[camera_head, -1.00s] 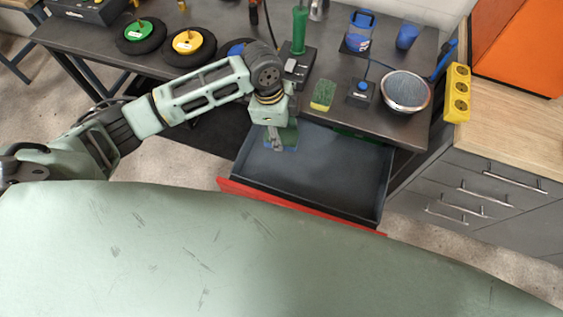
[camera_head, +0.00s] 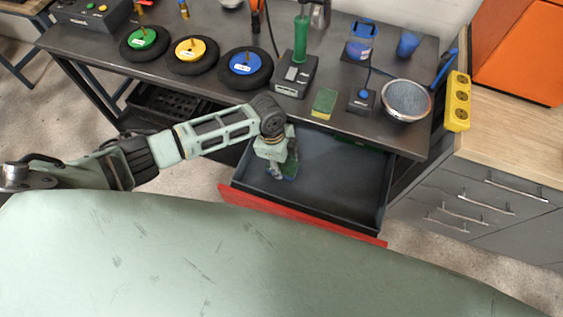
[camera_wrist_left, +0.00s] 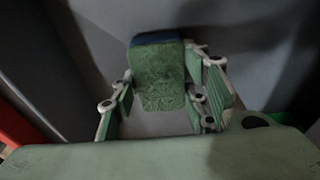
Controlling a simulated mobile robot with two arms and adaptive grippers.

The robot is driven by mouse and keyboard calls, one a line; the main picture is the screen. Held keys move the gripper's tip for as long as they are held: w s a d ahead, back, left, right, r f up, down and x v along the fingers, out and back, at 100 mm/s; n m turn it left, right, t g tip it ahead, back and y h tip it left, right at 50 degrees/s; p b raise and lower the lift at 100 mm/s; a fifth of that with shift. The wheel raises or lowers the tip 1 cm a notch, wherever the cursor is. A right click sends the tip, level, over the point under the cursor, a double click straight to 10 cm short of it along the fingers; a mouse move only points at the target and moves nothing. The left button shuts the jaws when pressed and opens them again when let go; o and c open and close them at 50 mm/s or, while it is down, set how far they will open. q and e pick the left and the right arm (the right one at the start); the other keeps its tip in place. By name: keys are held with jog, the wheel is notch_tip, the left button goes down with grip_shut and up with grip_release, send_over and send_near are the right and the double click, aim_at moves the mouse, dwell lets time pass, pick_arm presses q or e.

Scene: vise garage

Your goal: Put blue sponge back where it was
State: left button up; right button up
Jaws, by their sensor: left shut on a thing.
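The blue sponge (camera_head: 291,169), with a green scouring face, is held by my left gripper (camera_head: 277,172) inside the left part of the open drawer (camera_head: 340,183). In the left wrist view the sponge (camera_wrist_left: 157,75) shows its green face, with a blue edge at the top, between the fingers of the left gripper (camera_wrist_left: 160,100). The gripper is shut on it. I cannot tell whether the sponge touches the drawer floor. My right gripper is not in view.
On the dark workbench (camera_head: 225,97) above the drawer lie a yellow-and-green sponge (camera_head: 324,102), a small blue-button box (camera_head: 362,98), a round mesh-topped thing (camera_head: 407,98) and several coloured wheels (camera_head: 246,65). The drawer's middle and right are mostly clear.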

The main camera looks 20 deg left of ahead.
pick_arm(q)
jog(key=shift+f, duration=0.1)
jog(key=o, duration=1.1)
jog(key=shift+r, duration=0.35)
notch_tip(320, 180, up, 12)
jog(key=a, duration=0.1)
jog(key=shift+a+f+b, duration=0.25)
jog(key=shift+a+b, duration=0.15)
jog(key=shift+b, duration=0.05)
